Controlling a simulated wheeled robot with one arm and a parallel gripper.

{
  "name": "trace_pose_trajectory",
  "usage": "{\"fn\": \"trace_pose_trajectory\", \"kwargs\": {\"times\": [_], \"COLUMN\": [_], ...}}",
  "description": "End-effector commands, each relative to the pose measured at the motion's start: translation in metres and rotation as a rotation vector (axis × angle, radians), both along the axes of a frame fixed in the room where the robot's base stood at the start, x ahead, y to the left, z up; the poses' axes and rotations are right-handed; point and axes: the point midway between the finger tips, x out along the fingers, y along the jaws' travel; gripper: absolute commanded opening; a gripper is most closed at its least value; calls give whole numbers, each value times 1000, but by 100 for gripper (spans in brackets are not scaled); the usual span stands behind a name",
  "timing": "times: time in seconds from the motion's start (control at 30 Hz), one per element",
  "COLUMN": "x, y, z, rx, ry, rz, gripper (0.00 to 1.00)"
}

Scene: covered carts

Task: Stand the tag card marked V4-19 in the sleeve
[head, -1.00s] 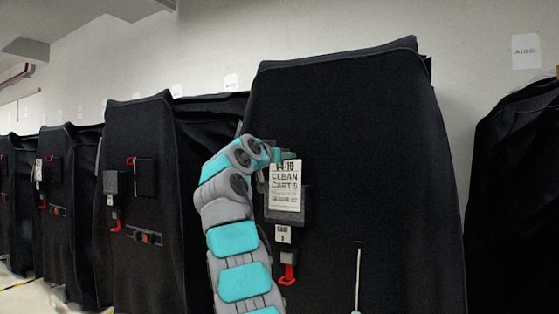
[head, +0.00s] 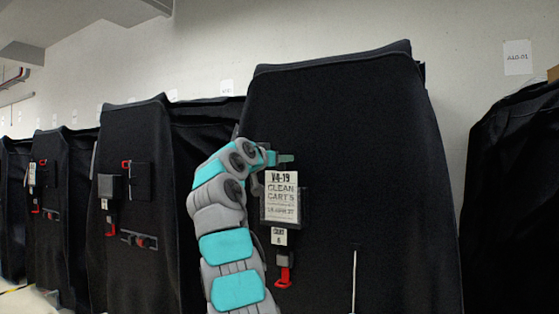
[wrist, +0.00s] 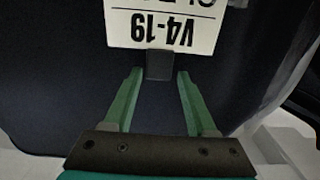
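The white tag card (head: 281,184) marked V4-19 stands upright on the front of the covered cart. Its lower part sits inside the dark sleeve (head: 264,209), and its lower print shows through the sleeve's front. In the wrist view, the card's V4-19 end (wrist: 161,30) appears upside down, with a dark tab (wrist: 159,64) at its edge. My gripper (head: 287,158) is just above the card's top. In the wrist view, my gripper's green fingers (wrist: 160,74) are spread, one on each side of the tab, with a gap to each side.
A small white label (head: 279,236) and a red pull tag (head: 284,278) hang below the sleeve. A pale vertical strip (head: 354,280) is on the cover to the right. Other black covered carts (head: 135,200) stand at left, and another (head: 515,210) at right.

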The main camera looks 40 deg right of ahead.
Motion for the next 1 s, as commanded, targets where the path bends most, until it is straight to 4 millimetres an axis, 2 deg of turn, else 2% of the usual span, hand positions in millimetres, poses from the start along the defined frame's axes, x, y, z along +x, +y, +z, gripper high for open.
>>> {"fn": "trace_pose_trajectory", "kwargs": {"times": [0.1, 0.43, 0.8, 1.0], "x": [0, -2, -24, -30], "y": [0, 5, 55, 71], "z": [0, -1, 0, -1], "rx": [0, -1, -3, 0], "ry": [0, -2, -4, 0], "rz": [0, 0, 1, 0], "gripper": [68, 68, 68, 68]}}
